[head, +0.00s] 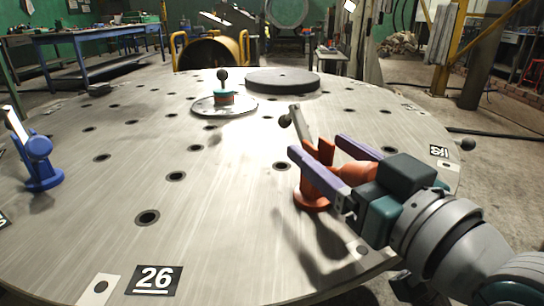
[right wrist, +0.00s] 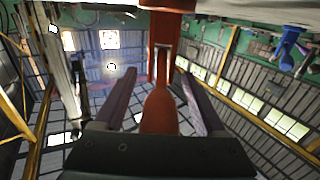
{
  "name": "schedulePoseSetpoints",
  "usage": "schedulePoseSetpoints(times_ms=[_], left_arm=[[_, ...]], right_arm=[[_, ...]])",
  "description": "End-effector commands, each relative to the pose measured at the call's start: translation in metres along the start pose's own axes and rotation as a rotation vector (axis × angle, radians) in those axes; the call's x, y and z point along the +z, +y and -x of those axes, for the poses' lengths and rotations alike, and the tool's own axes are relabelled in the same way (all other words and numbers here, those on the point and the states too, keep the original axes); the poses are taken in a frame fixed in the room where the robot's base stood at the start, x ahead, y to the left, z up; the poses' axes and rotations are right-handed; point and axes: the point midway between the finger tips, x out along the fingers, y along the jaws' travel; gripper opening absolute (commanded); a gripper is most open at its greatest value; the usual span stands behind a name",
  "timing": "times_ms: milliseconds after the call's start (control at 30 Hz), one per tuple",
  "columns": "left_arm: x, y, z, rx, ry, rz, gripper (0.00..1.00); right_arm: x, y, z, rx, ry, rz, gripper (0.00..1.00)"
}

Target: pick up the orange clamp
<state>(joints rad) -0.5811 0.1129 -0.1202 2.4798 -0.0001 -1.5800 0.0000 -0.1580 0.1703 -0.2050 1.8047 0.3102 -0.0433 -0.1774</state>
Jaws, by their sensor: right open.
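The orange clamp (head: 312,200) stands on the round metal table near its right front part, with its round base on the tabletop. Its grey lever with a dark ball knob leans up to the left. My right gripper (head: 317,146) reaches in from the right, its two purple fingers apart on either side of the clamp's orange body. In the right wrist view, the orange clamp (right wrist: 160,108) runs between the open fingers, with a visible gap on each side. Part of the clamp is hidden behind the near finger in the head view. My left gripper is not in view.
The round table (head: 230,220) has many holes. A blue clamp (head: 38,160) stands at its left edge. A metal disc (head: 207,108) with a ball-topped knob and a flat dark disc (head: 283,80) lie toward the back. The table's middle is clear.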

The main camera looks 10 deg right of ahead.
Motion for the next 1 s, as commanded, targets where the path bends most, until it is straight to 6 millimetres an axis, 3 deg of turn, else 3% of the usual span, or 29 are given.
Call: schedulePoseSetpoints(times_ms=[67,700,1000], left_arm=[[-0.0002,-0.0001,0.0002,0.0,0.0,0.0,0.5],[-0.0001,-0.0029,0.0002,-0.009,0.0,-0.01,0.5],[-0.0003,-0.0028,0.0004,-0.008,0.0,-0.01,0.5]], right_arm=[[-0.0001,0.0,0.0003,0.0,0.0,0.0,0.7],[0.0,0.0002,0.0006,0.0,0.0,0.001,0.0],[-0.0024,0.0004,0.0002,0.001,0.006,0.001,0.0]])
